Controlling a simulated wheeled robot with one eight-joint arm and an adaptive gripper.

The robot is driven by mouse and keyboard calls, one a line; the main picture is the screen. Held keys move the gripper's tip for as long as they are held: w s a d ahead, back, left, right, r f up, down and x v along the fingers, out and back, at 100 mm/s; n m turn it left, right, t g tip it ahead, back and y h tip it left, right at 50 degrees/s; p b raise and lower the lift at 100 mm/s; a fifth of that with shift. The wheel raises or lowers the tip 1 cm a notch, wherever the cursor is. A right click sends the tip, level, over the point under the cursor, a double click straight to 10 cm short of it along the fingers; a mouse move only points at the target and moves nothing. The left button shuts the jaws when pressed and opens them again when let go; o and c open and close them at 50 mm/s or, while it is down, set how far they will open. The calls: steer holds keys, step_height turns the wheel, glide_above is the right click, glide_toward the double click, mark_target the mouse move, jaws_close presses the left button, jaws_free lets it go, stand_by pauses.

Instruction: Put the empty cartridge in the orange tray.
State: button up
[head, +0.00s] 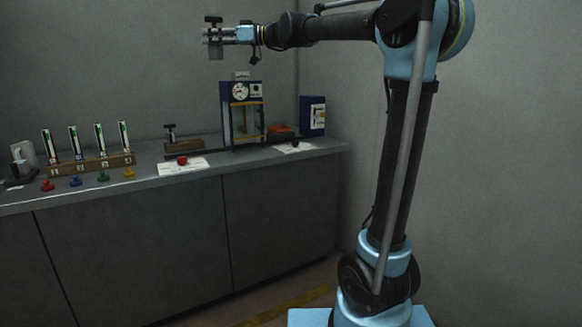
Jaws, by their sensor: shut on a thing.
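My gripper (215,38) is raised high at the upper left, well above the bench and left of the cabinet device. It is shut on a small grey cartridge (214,52) with a black T-shaped top. The fingers partly cover it, and I cannot tell whether it is empty.
A blue-framed device (242,112) with a gauge stands left of the tray; a blue box (313,116) stands right. A wooden block (184,146) holds a black-topped part. A wooden rack (95,164) holds several cartridges. Coloured knobs and white sheets lie in front.

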steer(key=w+d+f+m+t+h, duration=0.5)
steer(key=w+d+f, duration=0.5)
steer(key=d+f, duration=0.5)
steer(key=w+d+f+m+t+h, duration=0.5)
steer(key=w+d+f, duration=0.5)
steer(key=d+f, duration=0.5)
steer(key=w+d+f+m+t+h, duration=0.5)
steer(key=d+f, duration=1)
steer(key=f, duration=0.9)
steer(key=w+m+h, duration=0.1)
steer(key=w+h, duration=0.2)
steer(key=w, duration=0.2)
steer(key=shift+w+d+m+t, duration=0.2)
steer(key=shift+w+m+t, duration=0.1)
steer(key=shift+m, duration=0.1)
